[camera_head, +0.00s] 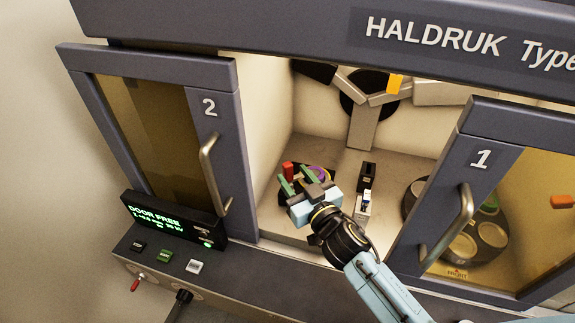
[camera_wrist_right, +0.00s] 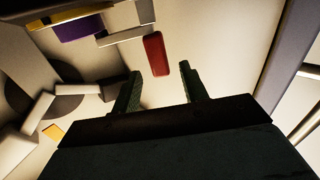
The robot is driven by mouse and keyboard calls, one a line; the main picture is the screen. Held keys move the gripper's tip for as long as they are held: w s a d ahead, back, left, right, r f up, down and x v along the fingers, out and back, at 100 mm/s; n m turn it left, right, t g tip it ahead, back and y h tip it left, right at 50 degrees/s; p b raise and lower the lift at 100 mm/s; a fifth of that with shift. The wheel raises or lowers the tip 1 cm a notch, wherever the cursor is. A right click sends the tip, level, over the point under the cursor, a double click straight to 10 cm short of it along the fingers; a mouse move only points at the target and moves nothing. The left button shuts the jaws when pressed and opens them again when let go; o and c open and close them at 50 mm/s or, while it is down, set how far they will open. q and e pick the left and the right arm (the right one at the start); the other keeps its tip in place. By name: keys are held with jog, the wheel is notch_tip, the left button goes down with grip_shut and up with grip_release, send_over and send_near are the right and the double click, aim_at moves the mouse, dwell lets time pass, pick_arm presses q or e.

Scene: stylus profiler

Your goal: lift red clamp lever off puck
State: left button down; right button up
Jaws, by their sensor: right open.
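The red clamp lever (camera_head: 288,168) stands up inside the open bay in the head view, just left of the purple puck (camera_head: 319,172). My right gripper (camera_head: 298,179) is in front of them and partly hides the puck and its holder. In the right wrist view the red lever (camera_wrist_right: 155,53) shows between and just beyond the two spread fingertips (camera_wrist_right: 160,68), with gaps on both sides. The puck (camera_wrist_right: 80,28), purple with a yellow edge, is at the upper left there, beside a grey clamp bar (camera_wrist_right: 125,36). Whether a finger touches the lever cannot be told. My left gripper is not in view.
Door 2 (camera_head: 208,150) borders the bay on the left and door 1 (camera_head: 465,190) on the right, both with bar handles. A small black-and-white block (camera_head: 364,190) stands right of my gripper. A grey three-armed fixture (camera_head: 362,125) is behind. A button panel (camera_head: 170,255) is at front left.

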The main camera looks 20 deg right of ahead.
aim_at(290, 171)
jog(key=w, duration=0.3)
jog(key=shift+w+a, duration=0.3)
jog(key=shift+a, duration=0.05)
jog(key=shift+w, duration=0.2)
jog(key=shift+c, duration=0.2)
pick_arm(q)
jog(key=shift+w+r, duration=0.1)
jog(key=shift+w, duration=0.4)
pick_arm(e)
jog(key=shift+a, duration=0.1)
grip_shut()
